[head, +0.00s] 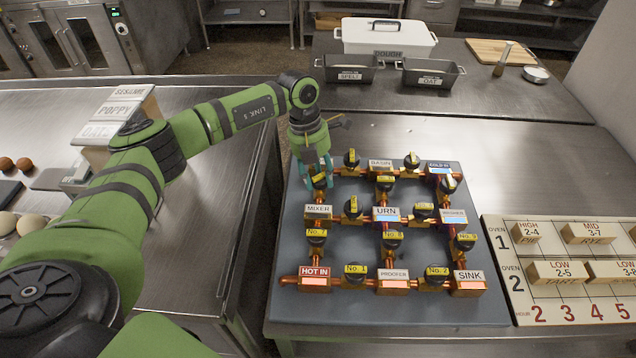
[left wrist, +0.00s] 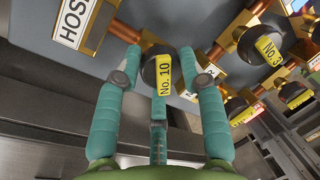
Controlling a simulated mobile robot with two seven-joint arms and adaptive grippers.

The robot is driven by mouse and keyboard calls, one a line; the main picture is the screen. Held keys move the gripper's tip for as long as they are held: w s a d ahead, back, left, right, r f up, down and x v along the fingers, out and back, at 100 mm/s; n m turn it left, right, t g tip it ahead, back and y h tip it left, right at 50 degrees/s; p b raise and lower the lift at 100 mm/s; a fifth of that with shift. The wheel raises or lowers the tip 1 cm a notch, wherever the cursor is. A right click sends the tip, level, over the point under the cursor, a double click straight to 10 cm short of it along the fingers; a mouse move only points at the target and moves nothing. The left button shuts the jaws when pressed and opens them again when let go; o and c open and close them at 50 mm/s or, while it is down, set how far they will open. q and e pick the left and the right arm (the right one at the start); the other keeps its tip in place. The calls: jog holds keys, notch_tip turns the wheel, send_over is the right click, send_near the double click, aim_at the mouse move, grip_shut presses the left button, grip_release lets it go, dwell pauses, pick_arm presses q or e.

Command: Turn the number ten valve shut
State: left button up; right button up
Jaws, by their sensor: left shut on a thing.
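The number ten valve (left wrist: 164,75) has a black round knob with a yellow bar tag reading No. 10. In the left wrist view the knob sits between the teal fingers of my left gripper (left wrist: 160,62), which is shut on it. The tag runs roughly up and down in that view. In the head view my left gripper (head: 316,165) comes down from above at the back left of the pipe board (head: 390,310), partly hiding the valve (head: 319,181). My right gripper is not in view.
Several similar black knobs with yellow tags stand close by on copper pipes, including No. 3 (left wrist: 268,50). A label beginning HOS (left wrist: 75,20) is beside the held valve. An oven schedule board (head: 505,270) lies to the right. Dark tins (head: 430,76) stand behind on the counter.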

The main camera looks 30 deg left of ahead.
pick_arm(q)
jog(key=m+b, duration=0.1)
jog(key=m, duration=0.1)
jog(key=m+b, duration=0.2)
jog(key=shift+w+f+g, duration=0.1)
jog(key=shift+f+g, duration=0.1)
jog(key=shift+g, duration=0.2)
jog(key=shift+r+m+g+b, duration=0.1)
jog(key=shift+m+g+b, duration=0.2)
jog(key=shift+m+b, duration=1.05)
jog(key=shift+m+y+p, duration=0.3)
jog(key=shift+m, duration=0.15)
jog(key=o, duration=1.1)
jog(key=shift+o, duration=0.2)
jog(key=shift+r, duration=0.2)
notch_tip(320, 180, up, 12)
jog(key=w+a, duration=0.1)
jog(key=shift+w+a+f, duration=0.25)
jog(key=shift+a, duration=0.1)
